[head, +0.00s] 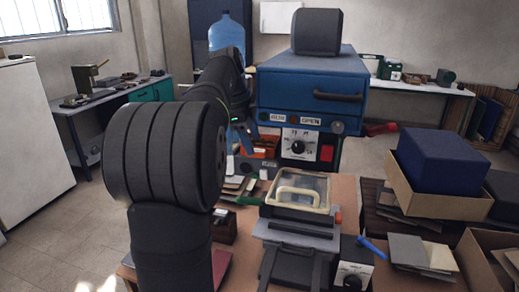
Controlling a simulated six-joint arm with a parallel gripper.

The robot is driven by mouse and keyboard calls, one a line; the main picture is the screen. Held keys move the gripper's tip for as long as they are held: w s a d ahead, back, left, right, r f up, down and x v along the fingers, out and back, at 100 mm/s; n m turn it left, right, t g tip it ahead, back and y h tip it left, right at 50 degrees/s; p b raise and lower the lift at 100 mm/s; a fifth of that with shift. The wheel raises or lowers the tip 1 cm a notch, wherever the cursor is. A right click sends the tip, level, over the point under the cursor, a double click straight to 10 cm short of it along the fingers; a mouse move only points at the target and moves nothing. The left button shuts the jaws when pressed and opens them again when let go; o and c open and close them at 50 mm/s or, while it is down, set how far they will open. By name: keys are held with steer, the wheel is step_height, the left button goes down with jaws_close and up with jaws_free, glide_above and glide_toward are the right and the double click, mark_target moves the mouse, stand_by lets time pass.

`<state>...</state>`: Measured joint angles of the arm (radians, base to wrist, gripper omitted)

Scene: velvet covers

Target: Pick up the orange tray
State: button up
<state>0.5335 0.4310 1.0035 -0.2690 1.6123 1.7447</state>
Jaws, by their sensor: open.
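An orange-red tray (267,142), small in the head view, sits below the left side of the blue oven, with dark items in or before it. I cannot make out its full outline, as my arm and nearby clutter hide part of it. My gripper (244,146) points downward at the left of the tray in the picture, with bluish fingers. It is open and I see nothing held in it. I cannot tell whether the fingers touch the tray or stay apart from it.
The blue oven (312,92) stands right of my arm. A clear-lidded press (300,192) with a cream handle stands in front on the wooden table (345,190). Loose tiles (233,184) and a green-handled tool (249,200) lie nearby. Cardboard boxes (426,205) crowd the right.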

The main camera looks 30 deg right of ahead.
mark_target(256, 150)
steer(key=x, duration=0.3)
steer(key=shift+d+f, duration=0.1)
steer(key=shift+f, duration=0.15)
steer(key=shift+c, duration=0.2)
steer(key=c, duration=1.1)
jaws_close()
steer(key=shift+r, duration=0.1)
